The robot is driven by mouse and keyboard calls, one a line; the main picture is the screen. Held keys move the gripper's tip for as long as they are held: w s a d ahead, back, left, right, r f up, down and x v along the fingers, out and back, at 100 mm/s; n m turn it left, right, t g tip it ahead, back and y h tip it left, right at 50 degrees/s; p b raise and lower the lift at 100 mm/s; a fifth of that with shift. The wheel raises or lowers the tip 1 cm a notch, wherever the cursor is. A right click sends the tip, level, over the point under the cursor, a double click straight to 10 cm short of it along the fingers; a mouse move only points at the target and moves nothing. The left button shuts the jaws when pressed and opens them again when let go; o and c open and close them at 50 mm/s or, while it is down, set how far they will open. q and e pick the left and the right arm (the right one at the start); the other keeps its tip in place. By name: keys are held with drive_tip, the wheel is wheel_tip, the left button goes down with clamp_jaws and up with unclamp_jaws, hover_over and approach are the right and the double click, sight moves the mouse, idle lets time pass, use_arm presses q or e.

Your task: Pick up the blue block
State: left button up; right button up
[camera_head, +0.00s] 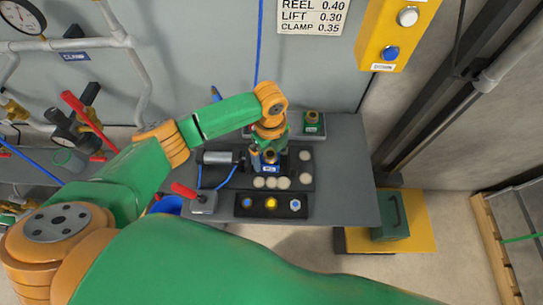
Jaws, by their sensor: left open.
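A small blue block-like part (270,169) with a pale label sits on the workbench, next to a grey cylinder. It is partly covered from above by my left gripper, and I cannot make out its full shape. My left arm comes in from the left and reaches over the bench. My left gripper (265,156) is open and points down, right at the blue part. I cannot tell whether its fingers touch it. My right gripper is not in view.
The grey bench (345,180) carries a grey cylinder (218,158), several pale discs (271,183), a black tray (271,205) with small coloured pieces, and a red-handled lever (188,193). The bench's right side is clear.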

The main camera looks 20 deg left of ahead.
use_arm(q)
drive_tip(key=shift+s+r, duration=0.15)
drive_tip(key=shift+s, duration=0.05)
drive_tip(key=c, duration=1.4)
drive_tip(key=shift+w, duration=0.1)
